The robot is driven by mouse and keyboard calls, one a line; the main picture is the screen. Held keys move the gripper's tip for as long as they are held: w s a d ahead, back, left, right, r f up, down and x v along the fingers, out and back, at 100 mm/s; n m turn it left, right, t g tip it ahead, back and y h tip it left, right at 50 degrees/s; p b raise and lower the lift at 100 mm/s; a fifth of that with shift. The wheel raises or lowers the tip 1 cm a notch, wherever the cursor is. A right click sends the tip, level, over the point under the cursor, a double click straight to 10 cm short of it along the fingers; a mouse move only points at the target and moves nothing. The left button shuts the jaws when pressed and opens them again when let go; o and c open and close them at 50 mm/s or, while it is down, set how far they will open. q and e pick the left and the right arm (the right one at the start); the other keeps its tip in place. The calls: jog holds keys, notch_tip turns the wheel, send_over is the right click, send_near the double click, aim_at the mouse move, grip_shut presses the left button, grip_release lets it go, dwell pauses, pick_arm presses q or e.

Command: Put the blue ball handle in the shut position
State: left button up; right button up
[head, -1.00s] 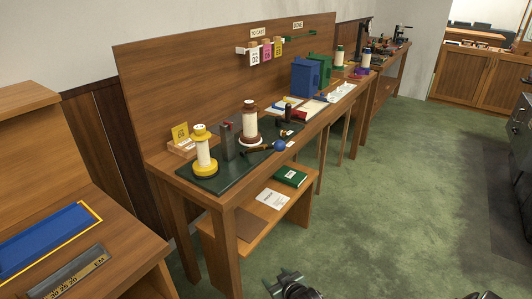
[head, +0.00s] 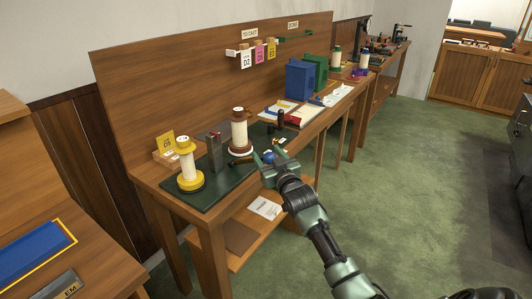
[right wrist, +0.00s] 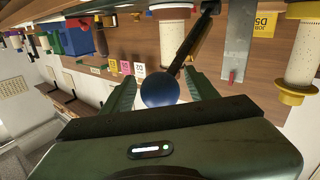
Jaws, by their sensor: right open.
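The blue ball (head: 268,157) is the end of a dark lever on the caster, which stands on a dark green board (head: 212,193) on the bench. My right gripper (head: 273,161) is at the ball, at the board's front right edge, and partly covers it. In the right wrist view the blue ball (right wrist: 160,90) sits between the two open green fingers, with the dark lever (right wrist: 192,46) running up and right from it. No clear contact with either finger shows. A grey upright plate (head: 215,152) stands on the board. My left gripper is out of view.
A yellow-based spool (head: 187,168) and a brown-based spool (head: 239,131) stand on the board near the lever. A dark upright handle (head: 281,119) is behind the ball. Blue and green boxes (head: 299,80) stand further along. The floor in front is clear.

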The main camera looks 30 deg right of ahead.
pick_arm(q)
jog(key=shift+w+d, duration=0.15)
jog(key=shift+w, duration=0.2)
pick_arm(e)
jog(key=shift+w+d, duration=0.1)
jog(key=shift+w, duration=0.6)
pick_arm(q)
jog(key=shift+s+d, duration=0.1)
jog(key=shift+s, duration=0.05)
pick_arm(e)
grip_shut()
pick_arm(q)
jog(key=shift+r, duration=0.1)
